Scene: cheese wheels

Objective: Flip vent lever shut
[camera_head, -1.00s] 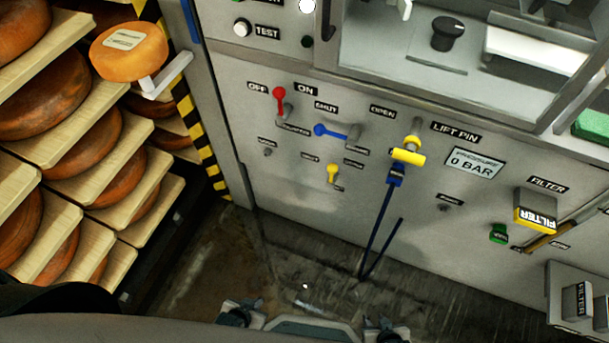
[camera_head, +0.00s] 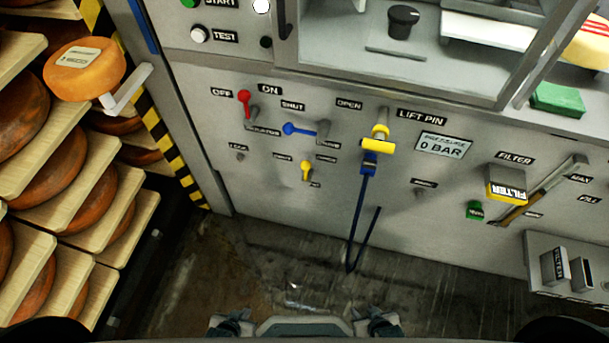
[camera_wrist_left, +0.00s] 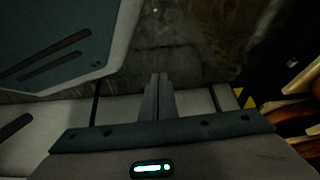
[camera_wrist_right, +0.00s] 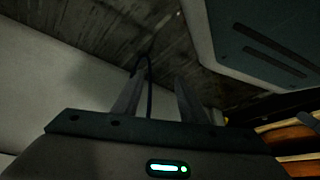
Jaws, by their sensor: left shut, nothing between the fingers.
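Three small levers sit on the grey panel, and the lettering is too blurred to tell which one is marked vent. The red lever (camera_head: 245,102) stands up beneath the OFF and ON labels. The blue lever (camera_head: 299,129) lies nearly level, its knob on the left below a SHUT label. The short yellow lever (camera_head: 305,170) is lower, its knob at the top. My left gripper (camera_wrist_left: 158,80) is shut and empty in its wrist view. My right gripper (camera_wrist_right: 160,76) has its fingers apart, with nothing held. Both grippers are well away from the levers.
A yellow lift-pin handle (camera_head: 378,145) with a hanging blue cord (camera_head: 358,215) is right of the levers. A filter block (camera_head: 506,184) juts out further right. A cheese rack (camera_head: 105,190) stands at left. The floor before the panel is clear.

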